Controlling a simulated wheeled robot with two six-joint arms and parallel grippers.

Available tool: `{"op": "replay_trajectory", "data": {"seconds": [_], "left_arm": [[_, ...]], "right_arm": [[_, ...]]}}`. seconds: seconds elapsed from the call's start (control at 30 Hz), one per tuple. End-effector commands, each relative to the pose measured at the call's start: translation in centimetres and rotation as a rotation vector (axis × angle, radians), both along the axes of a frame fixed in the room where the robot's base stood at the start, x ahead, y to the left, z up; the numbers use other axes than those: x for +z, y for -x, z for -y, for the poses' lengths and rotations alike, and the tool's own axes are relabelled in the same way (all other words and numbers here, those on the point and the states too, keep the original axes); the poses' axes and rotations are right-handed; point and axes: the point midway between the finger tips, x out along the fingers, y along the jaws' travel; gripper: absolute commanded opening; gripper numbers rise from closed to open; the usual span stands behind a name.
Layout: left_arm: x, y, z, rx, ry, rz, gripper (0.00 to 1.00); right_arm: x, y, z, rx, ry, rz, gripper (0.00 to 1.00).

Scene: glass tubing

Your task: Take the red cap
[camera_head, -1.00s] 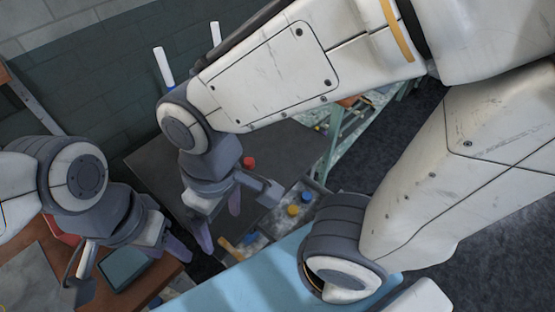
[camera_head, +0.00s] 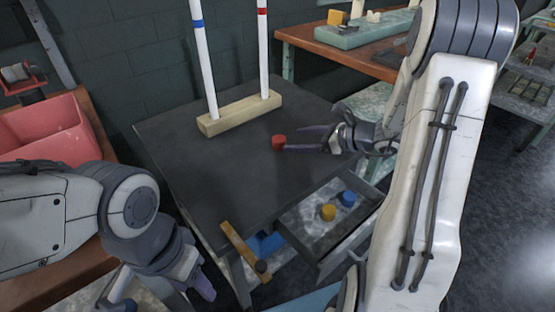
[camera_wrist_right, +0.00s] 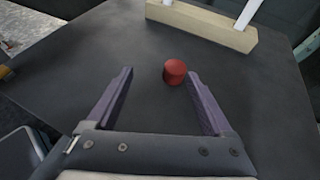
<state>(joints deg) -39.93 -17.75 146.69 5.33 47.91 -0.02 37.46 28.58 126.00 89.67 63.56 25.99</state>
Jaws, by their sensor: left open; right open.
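The red cap (camera_head: 279,142) stands on the dark table top, in front of the wooden tube stand. In the right wrist view the red cap (camera_wrist_right: 174,72) lies just beyond the fingertips, nearer the right-hand finger. My right gripper (camera_head: 287,140) is open and reaches toward the cap from the right, low over the table. Its two purple fingers show in the right wrist view (camera_wrist_right: 160,73) with nothing between them. My left gripper (camera_head: 195,290) is open at the lower left, away from the cap and beside the table; its fingers are partly hidden.
A wooden stand (camera_head: 240,113) holds two upright white tubes, one blue-banded (camera_head: 204,60) and one red-banded (camera_head: 263,50). An open drawer (camera_head: 310,235) at the front holds a yellow cap (camera_head: 328,212) and a blue cap (camera_head: 348,198). A pink bin (camera_head: 50,135) stands left. The table's left part is clear.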

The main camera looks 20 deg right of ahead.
Motion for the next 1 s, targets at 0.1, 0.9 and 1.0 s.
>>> {"op": "replay_trajectory", "data": {"seconds": [0.1,0.9,1.0], "left_arm": [[-1.1,0.0,0.0,0.0,0.001,0.001,0.5],[-2.9,0.0,0.0,0.0,0.001,0.001,0.5],[-2.9,0.0,0.0,0.0,0.0,0.0,0.5]], "right_arm": [[-1.4,-0.7,2.0,-0.079,-0.037,-0.002,0.86],[-5.2,-8.0,-3.0,-0.088,-0.041,-0.002,0.86],[-5.3,-8.3,-3.1,-0.09,-0.04,-0.001,0.86]]}}
